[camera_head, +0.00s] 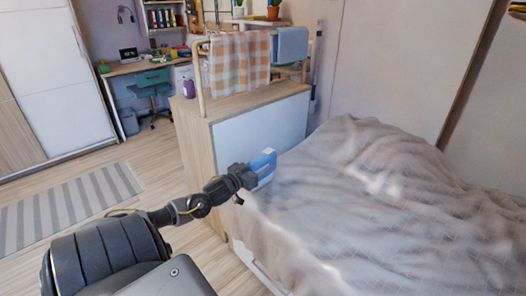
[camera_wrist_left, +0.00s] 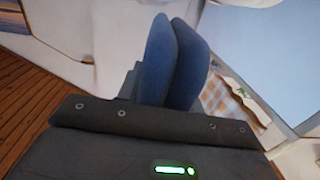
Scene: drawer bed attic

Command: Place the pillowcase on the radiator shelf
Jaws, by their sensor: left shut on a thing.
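My left gripper (camera_head: 247,176) is shut on a small blue and pale thing (camera_head: 264,161), which looks like the folded pillowcase. It is held at the near edge of the bed, in front of the wooden unit. A wooden unit (camera_head: 216,106) with a pale front panel carries a rail frame on top; I cannot tell whether this is the radiator shelf. My right gripper is not in view.
A checked cloth (camera_head: 238,62) and a light blue cloth (camera_head: 290,46) hang on the rail. The bed with a rumpled beige cover (camera_head: 370,215) fills the right. A desk (camera_head: 140,66), a green chair (camera_head: 152,84) and a striped rug (camera_head: 70,206) are at left, with open floor between.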

